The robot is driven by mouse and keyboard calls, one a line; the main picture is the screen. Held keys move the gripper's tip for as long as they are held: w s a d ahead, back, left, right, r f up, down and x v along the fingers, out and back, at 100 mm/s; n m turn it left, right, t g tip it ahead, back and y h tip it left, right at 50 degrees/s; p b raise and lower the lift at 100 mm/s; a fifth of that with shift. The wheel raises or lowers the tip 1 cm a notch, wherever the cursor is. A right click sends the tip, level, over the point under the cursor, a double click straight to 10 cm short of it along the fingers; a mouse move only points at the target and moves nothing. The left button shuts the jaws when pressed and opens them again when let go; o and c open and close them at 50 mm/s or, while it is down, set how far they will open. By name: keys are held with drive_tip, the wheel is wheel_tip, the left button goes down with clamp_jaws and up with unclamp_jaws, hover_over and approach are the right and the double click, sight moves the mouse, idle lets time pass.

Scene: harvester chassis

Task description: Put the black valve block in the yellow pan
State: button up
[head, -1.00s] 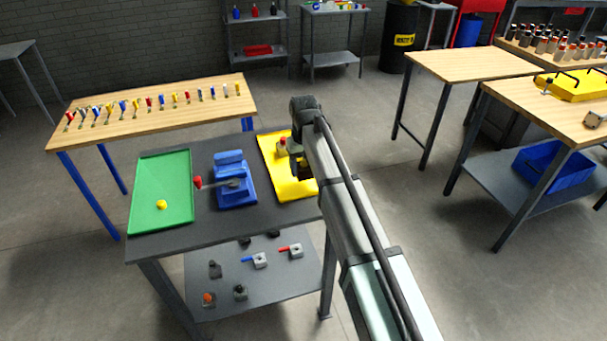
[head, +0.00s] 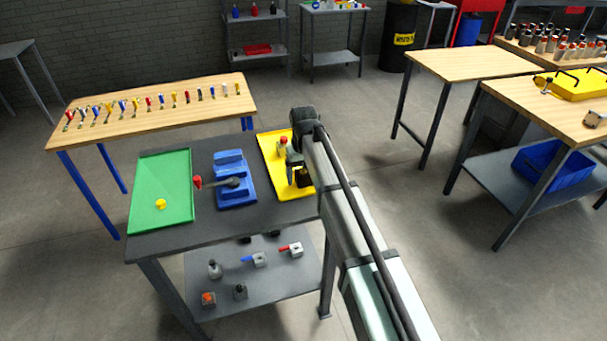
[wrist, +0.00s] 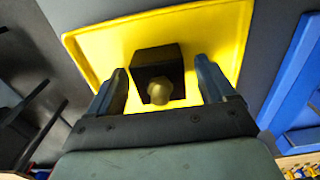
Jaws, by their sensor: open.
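The black valve block (wrist: 150,62), with a brass-coloured knob (wrist: 158,92), is within the yellow pan (wrist: 85,45) in the wrist view and appears to rest on its floor. In the head view the dark block (head: 304,178) shows over the yellow pan (head: 276,178), partly hidden by my wrist. My gripper (wrist: 160,72) is open, with one finger on each side of the block and gaps between. It also shows in the head view (head: 296,170), low over the pan, its fingers hard to make out.
A red-topped part (head: 283,143) stands in the pan near my gripper. Left of the pan are a blue fixture (head: 232,165) with a red-knobbed lever and a green tray (head: 163,185) holding a yellow piece. Several valve parts lie on the lower shelf (head: 265,283).

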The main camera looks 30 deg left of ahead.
wheel_tip(320, 180, up, 12)
drive_tip(key=shift+r, duration=0.2)
idle(0.6)
drive_tip(key=shift+d+f, duration=0.1)
idle(0.3)
